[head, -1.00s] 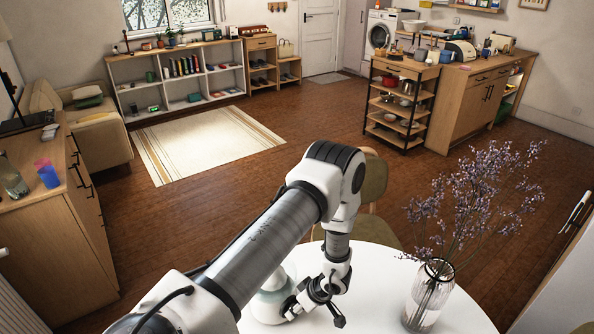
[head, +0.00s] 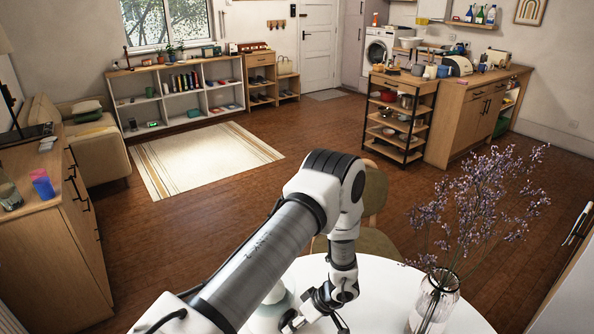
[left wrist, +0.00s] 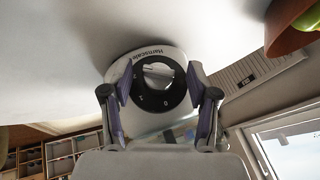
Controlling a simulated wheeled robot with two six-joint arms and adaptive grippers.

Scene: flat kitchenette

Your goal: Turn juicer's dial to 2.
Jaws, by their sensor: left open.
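The juicer (head: 268,318) stands on the white round table (head: 385,290), mostly hidden behind my left arm in the head view. In the left wrist view the juicer body (left wrist: 117,72) shows its round black dial (left wrist: 150,105) with a silver knob (left wrist: 160,75) and small white marks. A 0 is readable near the dial's lower edge; the exact setting is unclear. My left gripper (left wrist: 160,105), also in the head view (head: 318,322), is open, its two fingers on either side of the dial. I cannot tell whether they touch it. My right gripper is not in view.
A glass vase (head: 433,302) with tall purple flowers stands right of the gripper on the table. A brown bowl (left wrist: 290,35) with something green shows in the left wrist view. A chair (head: 372,195) is behind the table.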

